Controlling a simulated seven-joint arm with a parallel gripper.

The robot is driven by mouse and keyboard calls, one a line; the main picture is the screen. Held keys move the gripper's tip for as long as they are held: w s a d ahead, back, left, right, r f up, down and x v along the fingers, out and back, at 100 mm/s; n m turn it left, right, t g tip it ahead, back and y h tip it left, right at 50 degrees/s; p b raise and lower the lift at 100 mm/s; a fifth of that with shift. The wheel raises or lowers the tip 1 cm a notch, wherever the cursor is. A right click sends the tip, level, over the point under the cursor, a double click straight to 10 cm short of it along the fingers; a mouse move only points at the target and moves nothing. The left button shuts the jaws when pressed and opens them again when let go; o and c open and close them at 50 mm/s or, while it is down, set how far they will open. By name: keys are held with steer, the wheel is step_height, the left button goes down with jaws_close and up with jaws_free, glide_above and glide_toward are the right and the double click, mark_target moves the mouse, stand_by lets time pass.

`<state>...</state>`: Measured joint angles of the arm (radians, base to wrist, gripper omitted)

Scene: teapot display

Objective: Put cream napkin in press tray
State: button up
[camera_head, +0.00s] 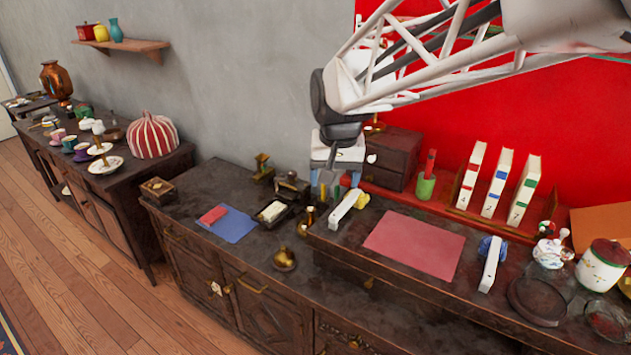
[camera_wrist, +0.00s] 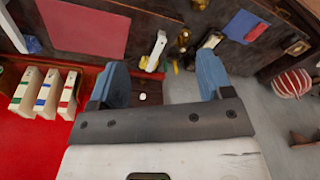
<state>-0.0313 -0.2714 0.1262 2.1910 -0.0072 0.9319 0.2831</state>
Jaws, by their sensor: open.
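A small cream folded piece, which looks like the cream napkin (camera_head: 272,211), lies in a dark shallow tray (camera_head: 287,214), which looks like the press tray, on the middle cabinet. The cream piece also shows near the top of the wrist view (camera_wrist: 212,41). A dark press-like object (camera_head: 291,185) stands just behind the tray. My gripper (camera_head: 325,184) is above the back of the cabinet, to the right of the tray and apart from it. In the wrist view its two blue fingers (camera_wrist: 162,82) are wide apart with nothing held between them.
A blue mat (camera_head: 232,226) with a red folded piece (camera_head: 213,214) lies left of the tray. A brass bell-like object (camera_head: 285,259) stands in front. A pink mat (camera_head: 414,245) lies clear.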

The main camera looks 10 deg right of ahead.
steer(key=s+d+f+n, duration=0.1)
steer(key=s, duration=1)
steer(key=s+d+f+n, duration=0.1)
steer(key=s+f, duration=0.1)
steer(key=s, duration=0.9)
steer(key=shift+f+n+t, duration=0.25)
steer(key=shift+n+t, duration=0.05)
steer(key=shift+t, duration=0.1)
